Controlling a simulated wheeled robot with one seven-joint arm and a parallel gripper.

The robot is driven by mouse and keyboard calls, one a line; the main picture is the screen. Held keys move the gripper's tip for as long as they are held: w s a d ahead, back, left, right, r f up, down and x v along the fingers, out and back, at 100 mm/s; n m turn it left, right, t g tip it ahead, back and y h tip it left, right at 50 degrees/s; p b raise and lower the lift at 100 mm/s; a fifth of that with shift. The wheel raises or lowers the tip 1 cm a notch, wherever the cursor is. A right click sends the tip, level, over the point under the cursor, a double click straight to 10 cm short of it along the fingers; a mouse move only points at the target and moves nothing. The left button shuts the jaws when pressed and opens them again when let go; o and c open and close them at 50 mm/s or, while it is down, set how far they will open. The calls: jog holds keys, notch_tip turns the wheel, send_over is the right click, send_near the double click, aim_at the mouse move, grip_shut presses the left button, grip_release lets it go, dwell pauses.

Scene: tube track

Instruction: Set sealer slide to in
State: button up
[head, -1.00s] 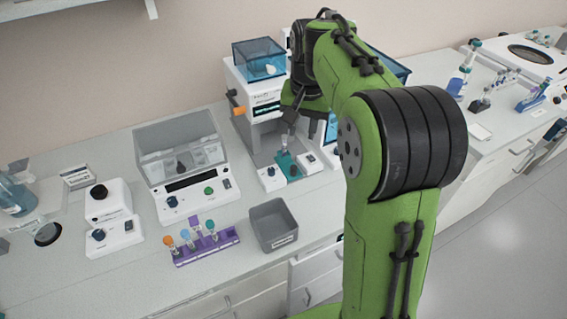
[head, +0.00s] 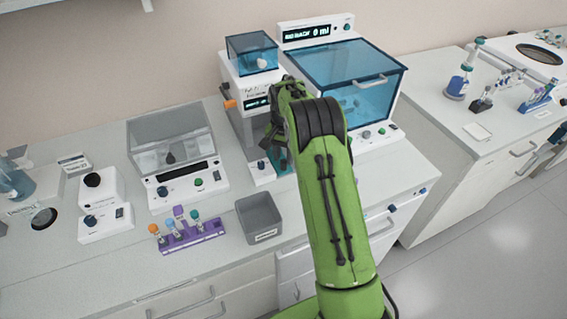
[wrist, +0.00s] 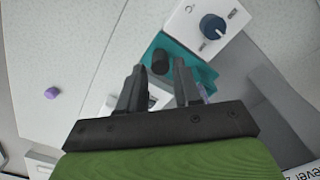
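The sealer (head: 243,92) is a white and grey machine with an orange handle and a blue clear box on top, in the head view. Its teal slide (head: 282,160) shows at the machine's front, mostly hidden by my arm. In the wrist view the teal slide (wrist: 203,72) lies under and beyond my gripper, with a dark round knob (wrist: 160,60) on it. My gripper (wrist: 158,76) is open, its two fingers apart, with the knob between and just past the tips; I cannot tell whether they touch it.
A white control box with a blue dial (wrist: 212,27) lies close beside the slide. A grey bin (head: 260,218) and a purple tube rack (head: 192,235) stand at the front left. A large blue-lidded machine (head: 350,85) is to the right. A purple cap (wrist: 52,92) shows in the wrist view.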

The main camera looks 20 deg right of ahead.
aim_at(283, 161)
jog(key=shift+f, duration=1.55)
jog(key=shift+c, duration=0.4)
grip_shut()
